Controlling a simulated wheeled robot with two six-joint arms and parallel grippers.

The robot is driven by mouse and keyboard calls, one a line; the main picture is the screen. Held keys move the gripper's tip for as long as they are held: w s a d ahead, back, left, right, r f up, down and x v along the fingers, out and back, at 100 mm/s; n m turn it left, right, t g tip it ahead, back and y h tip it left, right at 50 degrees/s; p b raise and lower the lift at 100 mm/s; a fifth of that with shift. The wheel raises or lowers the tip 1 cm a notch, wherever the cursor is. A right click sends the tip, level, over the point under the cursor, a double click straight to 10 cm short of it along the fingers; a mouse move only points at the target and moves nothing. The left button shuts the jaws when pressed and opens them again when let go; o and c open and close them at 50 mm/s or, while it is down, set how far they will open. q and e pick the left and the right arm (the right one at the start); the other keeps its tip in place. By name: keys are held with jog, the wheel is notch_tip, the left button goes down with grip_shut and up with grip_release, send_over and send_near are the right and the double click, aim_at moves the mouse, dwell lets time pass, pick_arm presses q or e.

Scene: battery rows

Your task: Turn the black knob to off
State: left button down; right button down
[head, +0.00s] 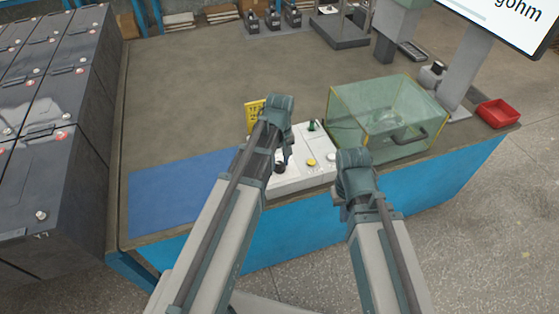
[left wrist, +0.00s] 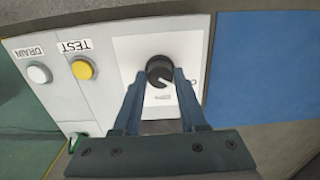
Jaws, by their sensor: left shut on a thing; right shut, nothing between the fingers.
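The black knob (left wrist: 159,68) sits on a white plate (left wrist: 134,58) of the control panel. My left gripper (left wrist: 161,78) is shut on the knob, one finger on each side of it. A white mark on the knob shows between the fingers; the lettering around it is partly hidden, so I cannot tell which setting it points to. In the head view the knob (head: 280,167) shows just beside my left gripper (head: 275,153) on the white panel box (head: 312,178). My right gripper (head: 341,203) is shut and empty, in front of the table edge.
A yellow TEST button (left wrist: 82,69) and a white DRAIN button (left wrist: 39,74) are beside the knob plate. A clear tank (head: 386,118) stands right of the box, a red tray (head: 498,113) beyond it. A blue mat (head: 175,196) lies left. Dark batteries (head: 50,120) stand far left.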

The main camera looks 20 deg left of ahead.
aim_at(280, 164)
pick_arm(q)
jog(key=shift+n, duration=0.4)
jog(key=shift+c, duration=2.2)
grip_release()
jog(key=shift+r, duration=0.1)
notch_tip(280, 164, up, 14)
jog(key=p, duration=1.4)
jog(key=shift+f, duration=0.2)
jog(key=shift+d, duration=0.1)
